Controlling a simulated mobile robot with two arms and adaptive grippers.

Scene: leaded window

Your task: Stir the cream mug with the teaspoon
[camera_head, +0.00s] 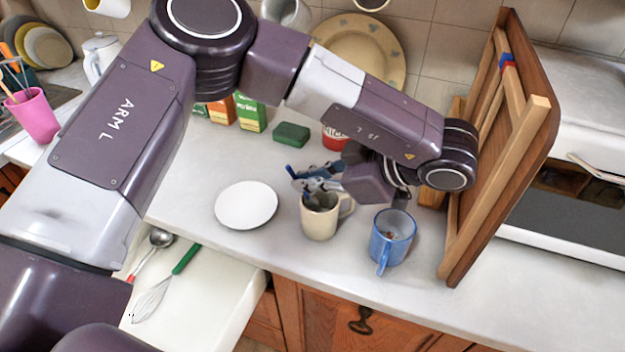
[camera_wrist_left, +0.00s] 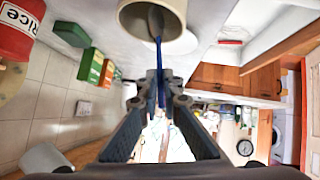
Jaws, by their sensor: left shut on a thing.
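The cream mug (camera_head: 319,222) stands upright on the worktop, its handle to the right. In the left wrist view the mug (camera_wrist_left: 180,42) is at the top edge, its mouth towards the camera. My left gripper (camera_head: 318,182) is just above the mug's mouth. In the left wrist view the gripper (camera_wrist_left: 160,80) is shut on the teaspoon (camera_wrist_left: 158,52), a thin blue handle. The handle runs from the fingertips into the mug's mouth. My right gripper is not in view.
A blue mug (camera_head: 381,250) stands close to the right of the cream mug. A white plate (camera_head: 246,205) lies to the left. A wooden rack (camera_head: 520,125) stands at the right. Behind are a green block (camera_head: 291,134) and a red tin (camera_head: 333,138). A whisk (camera_head: 152,300) lies front left.

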